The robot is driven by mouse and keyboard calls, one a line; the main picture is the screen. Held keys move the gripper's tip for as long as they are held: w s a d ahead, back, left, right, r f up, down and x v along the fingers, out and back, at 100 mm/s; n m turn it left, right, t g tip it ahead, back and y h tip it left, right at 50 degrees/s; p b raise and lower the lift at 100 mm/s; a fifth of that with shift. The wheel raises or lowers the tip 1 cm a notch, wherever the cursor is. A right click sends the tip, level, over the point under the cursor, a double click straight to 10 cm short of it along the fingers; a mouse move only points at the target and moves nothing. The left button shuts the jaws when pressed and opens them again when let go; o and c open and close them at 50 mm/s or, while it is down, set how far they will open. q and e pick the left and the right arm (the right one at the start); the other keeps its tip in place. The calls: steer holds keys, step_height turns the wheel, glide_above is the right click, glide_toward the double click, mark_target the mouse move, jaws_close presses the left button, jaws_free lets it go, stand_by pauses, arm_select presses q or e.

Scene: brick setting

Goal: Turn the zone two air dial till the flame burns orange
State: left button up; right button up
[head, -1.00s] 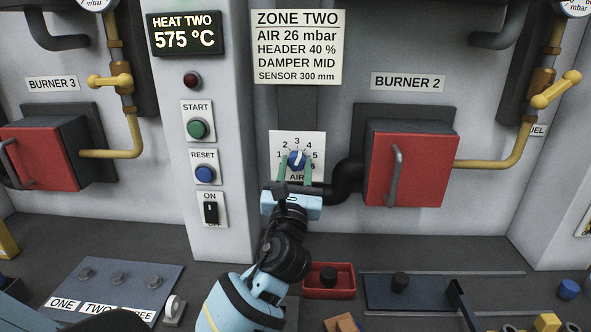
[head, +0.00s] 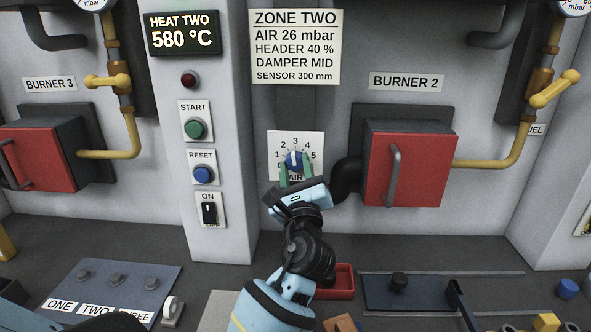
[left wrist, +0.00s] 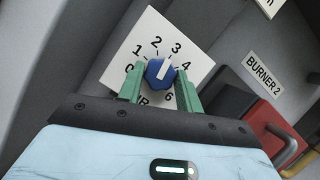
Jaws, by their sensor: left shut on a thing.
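The zone two air dial is a blue knob (head: 293,161) with a white pointer, on a white plate (head: 273,150) numbered 0 to 6. Its pointer stands near 3. My left gripper (head: 296,172) is shut on the knob, one green finger on each side; the left wrist view also shows the knob (left wrist: 159,72) between the fingers. The burner 2 box (head: 405,165) has a red front with a grey handle. No flame shows in any view. My right gripper is not in view.
A display (head: 183,34) reads HEAT TWO 580 °C. A sign (head: 295,47) reads AIR 26 mbar. START (head: 196,129), RESET (head: 203,174) and an ON switch (head: 209,213) are left of the dial. A black pipe (head: 346,180) runs close to its right.

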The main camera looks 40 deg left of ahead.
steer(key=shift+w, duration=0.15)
arm_select(q)
steer(key=o, duration=1)
steer(key=b+v, duration=0.1)
steer(key=v, duration=0.7)
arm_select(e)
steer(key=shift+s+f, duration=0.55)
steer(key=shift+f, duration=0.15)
arm_select(q)
steer(key=shift+w, duration=0.1)
